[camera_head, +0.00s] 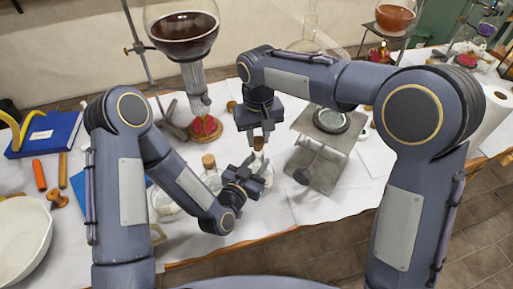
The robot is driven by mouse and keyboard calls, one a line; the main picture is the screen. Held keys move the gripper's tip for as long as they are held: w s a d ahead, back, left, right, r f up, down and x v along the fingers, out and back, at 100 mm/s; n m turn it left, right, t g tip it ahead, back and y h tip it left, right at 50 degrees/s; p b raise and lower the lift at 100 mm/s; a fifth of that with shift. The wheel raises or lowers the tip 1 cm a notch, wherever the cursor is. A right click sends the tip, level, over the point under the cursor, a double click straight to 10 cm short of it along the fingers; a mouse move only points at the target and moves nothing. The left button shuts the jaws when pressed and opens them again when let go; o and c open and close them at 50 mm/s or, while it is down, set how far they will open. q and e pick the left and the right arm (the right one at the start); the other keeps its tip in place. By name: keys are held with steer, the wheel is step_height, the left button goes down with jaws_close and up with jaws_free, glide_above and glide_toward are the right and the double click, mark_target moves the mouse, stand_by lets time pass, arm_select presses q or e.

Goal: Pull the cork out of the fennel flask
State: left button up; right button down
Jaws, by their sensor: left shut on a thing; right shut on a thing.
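A small clear glass flask (267,171) stands near the table's front edge, partly hidden by my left gripper. I cannot read a label that names it as the fennel flask. My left gripper (257,171) comes in from the left and is shut on this flask. A brown cork (258,146) is at the top of the flask. My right gripper (259,139) points down from above and is shut on the cork. I cannot tell whether the cork still sits in the neck. Another corked flask (211,178) stands just to the left.
A metal lab jack (322,150) with a round dish (331,121) stands close on the right. A large round flask (182,25) of dark liquid hangs behind. A blue book (45,133) and white bowl (22,238) lie at left. White cloth is bare between flask and jack.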

steer(key=shift+r, duration=0.8)
arm_select(q)
steer(key=o, duration=1)
